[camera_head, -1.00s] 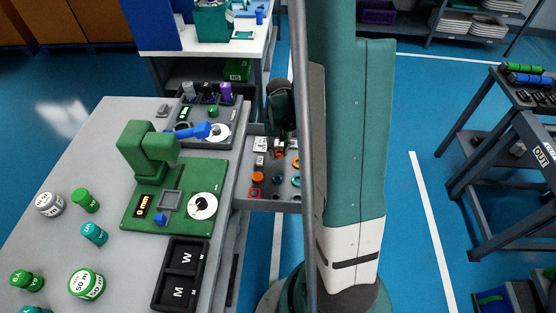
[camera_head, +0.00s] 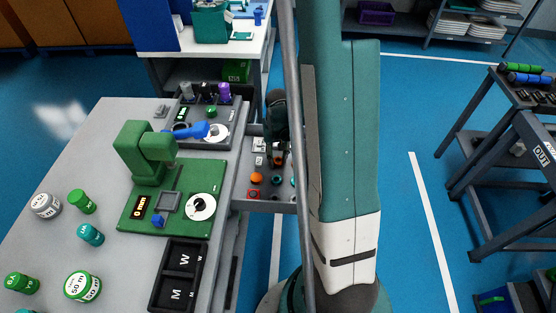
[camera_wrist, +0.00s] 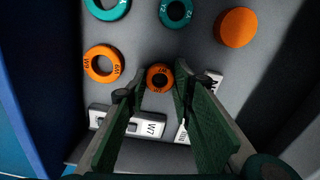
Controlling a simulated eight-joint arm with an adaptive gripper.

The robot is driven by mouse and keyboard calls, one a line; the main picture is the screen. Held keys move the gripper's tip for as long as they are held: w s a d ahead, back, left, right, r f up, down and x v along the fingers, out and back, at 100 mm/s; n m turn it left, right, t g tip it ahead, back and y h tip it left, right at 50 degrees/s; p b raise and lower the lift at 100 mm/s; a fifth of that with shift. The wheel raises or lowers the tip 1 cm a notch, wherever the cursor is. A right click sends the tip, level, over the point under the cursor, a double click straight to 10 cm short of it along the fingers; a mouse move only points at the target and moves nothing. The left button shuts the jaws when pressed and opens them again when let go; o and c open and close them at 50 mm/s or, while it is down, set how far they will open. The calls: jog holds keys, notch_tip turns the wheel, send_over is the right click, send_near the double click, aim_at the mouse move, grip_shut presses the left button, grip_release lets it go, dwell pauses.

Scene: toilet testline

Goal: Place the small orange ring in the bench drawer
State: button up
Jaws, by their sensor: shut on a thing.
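The small orange ring (camera_wrist: 160,68) is between the two fingertips of my gripper (camera_wrist: 157,82) in the wrist view, and the fingers are shut on it. It is over or on the grey floor of the open bench drawer (camera_wrist: 203,50); I cannot tell whether it touches the floor. In the head view my gripper (camera_head: 276,150) points down into the drawer (camera_head: 268,207), which sticks out from the right side of the bench. My arm hides the drawer's right part there.
Inside the drawer are a larger orange ring marked W9 (camera_wrist: 90,68), teal rings (camera_wrist: 164,14), an orange disc (camera_wrist: 237,27) and white labelled blocks (camera_wrist: 150,126). The bench (camera_head: 100,140) carries a green gauge (camera_head: 140,150), a black tray (camera_head: 180,275) and several round pieces.

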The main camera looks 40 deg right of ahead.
aim_at(278, 160)
jog(key=shift+f, duration=0.3)
jog(key=shift+f, duration=0.2)
jog(key=o, duration=0.7)
jog(key=shift+r, duration=0.25)
jog(key=shift+r+p, duration=1.45)
jog(key=shift+r, duration=4.5)
